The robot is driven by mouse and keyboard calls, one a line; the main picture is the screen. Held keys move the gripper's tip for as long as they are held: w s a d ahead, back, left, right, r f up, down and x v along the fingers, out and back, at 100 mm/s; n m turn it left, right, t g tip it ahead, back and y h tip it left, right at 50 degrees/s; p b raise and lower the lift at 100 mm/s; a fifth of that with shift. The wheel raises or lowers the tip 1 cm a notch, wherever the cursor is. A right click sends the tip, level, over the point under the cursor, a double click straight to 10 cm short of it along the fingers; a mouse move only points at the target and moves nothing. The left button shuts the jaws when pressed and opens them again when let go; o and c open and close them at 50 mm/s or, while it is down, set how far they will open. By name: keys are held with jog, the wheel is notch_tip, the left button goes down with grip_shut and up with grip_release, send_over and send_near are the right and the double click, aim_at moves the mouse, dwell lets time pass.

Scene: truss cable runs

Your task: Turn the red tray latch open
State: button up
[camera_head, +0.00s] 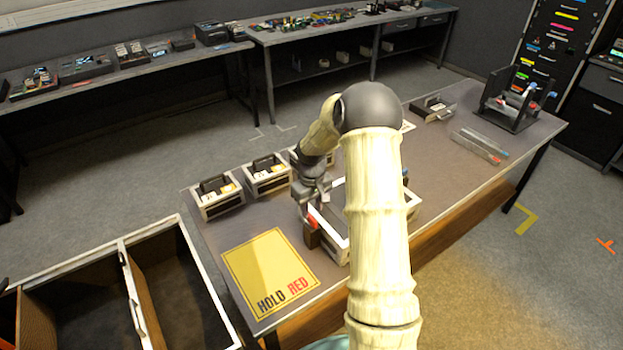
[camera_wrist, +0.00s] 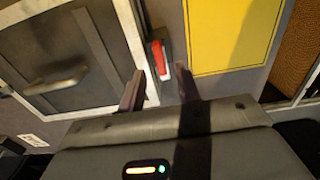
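The red latch (camera_wrist: 160,60) sits at the outer edge of a white-rimmed tray (camera_wrist: 137,50) in the wrist view. In the head view the red of the latch (camera_head: 312,219) shows small at the left side of the tray (camera_head: 328,232). My arm hides much of the tray there. My gripper (camera_wrist: 160,76) is open in the wrist view, with one finger on each side of the latch's line. The latch lies between and just beyond the fingertips; contact is not clear. My gripper (camera_head: 310,197) is right above the latch in the head view.
A yellow "HOLD RED" mat (camera_head: 262,265) lies beside the tray. Small bins (camera_head: 217,203) line the bench's back edge. A black stand (camera_head: 512,103) and a clear strip (camera_head: 478,146) are at the far right. An open crate (camera_head: 190,285) stands at the lower left.

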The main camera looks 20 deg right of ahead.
aim_at(311, 218)
notch_tip(311, 218, up, 13)
jog(key=b, duration=0.1)
jog(key=shift+r, duration=0.2)
dwell(0.4)
jog(key=s+a+m+t, duration=0.1)
jog(key=s+a, duration=0.4)
jog(key=s, duration=0.6)
jog(key=s+a+f+m+t, duration=0.1)
jog(key=s+a, duration=0.5)
jog(key=s, duration=0.5)
jog(key=shift+a+f+t, duration=0.25)
jog(key=shift+t, duration=0.05)
